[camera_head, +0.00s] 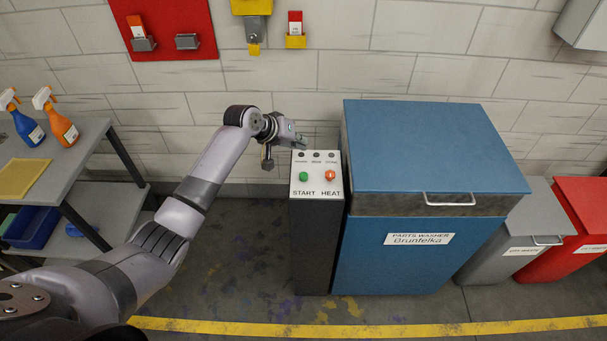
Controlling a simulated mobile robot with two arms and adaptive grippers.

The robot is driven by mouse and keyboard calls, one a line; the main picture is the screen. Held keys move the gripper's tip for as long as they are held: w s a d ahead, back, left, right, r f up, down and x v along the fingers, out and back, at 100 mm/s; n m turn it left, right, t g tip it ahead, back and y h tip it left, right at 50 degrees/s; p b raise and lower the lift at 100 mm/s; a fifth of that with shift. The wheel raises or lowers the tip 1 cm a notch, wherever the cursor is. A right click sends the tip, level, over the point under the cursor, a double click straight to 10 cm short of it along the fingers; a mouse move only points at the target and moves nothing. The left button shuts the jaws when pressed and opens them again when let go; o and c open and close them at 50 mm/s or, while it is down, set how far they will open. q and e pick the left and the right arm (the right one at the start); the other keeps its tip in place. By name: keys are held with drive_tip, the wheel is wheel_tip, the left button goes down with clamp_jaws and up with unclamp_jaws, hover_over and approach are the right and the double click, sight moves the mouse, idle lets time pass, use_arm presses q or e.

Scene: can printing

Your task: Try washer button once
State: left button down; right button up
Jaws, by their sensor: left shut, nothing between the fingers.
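The blue parts washer (411,250) stands against the wall with its lid (430,145) down. A dark control post stands at its left side, with a white panel (317,167) on top. The panel has a green START button (304,177), an orange-red HEAT button (330,175) and several dark indicators along its top. My left gripper (299,141) is shut and empty, at the panel's upper left edge, behind the green button. It appears apart from both buttons. My right gripper is out of view.
A grey bin (508,262) and a red bin (573,255) stand right of the washer. At left, a shelf table (75,140) holds a blue spray bottle (27,127), an orange one (64,129) and a yellow cloth (20,178). The floor before the post is clear.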

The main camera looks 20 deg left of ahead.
use_arm(q)
drive_tip(key=shift+f, duration=0.1)
drive_tip(key=b, duration=0.7)
hover_over(301, 174)
wheel_tip(301, 174, down, 6)
drive_tip(key=shift+w+f, duration=0.15)
wheel_tip(301, 174, down, 2)
drive_tip(key=shift+b, duration=0.5)
drive_tip(key=shift+f, duration=0.15)
idle(0.3)
drive_tip(key=shift+f, duration=0.4)
drive_tip(key=shift+f+b, duration=0.5)
drive_tip(key=shift+f, duration=0.45)
idle(0.8)
drive_tip(key=shift+r+p, duration=1.3)
drive_tip(key=shift+r, duration=0.05)
